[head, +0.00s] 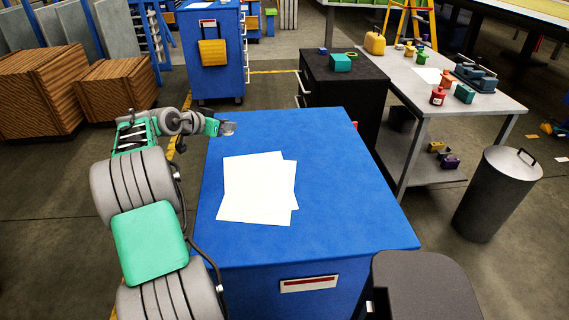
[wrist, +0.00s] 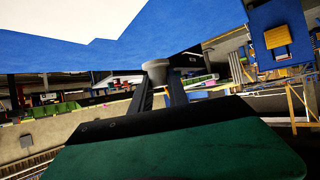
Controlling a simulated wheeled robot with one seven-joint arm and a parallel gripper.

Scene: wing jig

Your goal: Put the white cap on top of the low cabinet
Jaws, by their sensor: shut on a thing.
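A low blue cabinet (head: 350,190) stands in front of me with a flat, mostly bare top. In the wrist view its blue top (wrist: 180,30) fills the upper left. My gripper (head: 221,128) is at the cabinet's far left corner, with its tip over the top's edge. It is shut on a small pale grey-white cap, which shows between the fingertips (wrist: 160,78) in the wrist view as a round piece (wrist: 157,65). In the head view the cap (head: 229,128) is small and partly hidden by the fingers. I cannot tell whether it touches the cabinet top.
White paper sheets (head: 258,188) lie on the left middle of the blue top; its right side is clear. A black cabinet (head: 345,90) stands behind, beside a grey table (head: 440,95) with several small items. A grey bin (head: 497,195) is at right.

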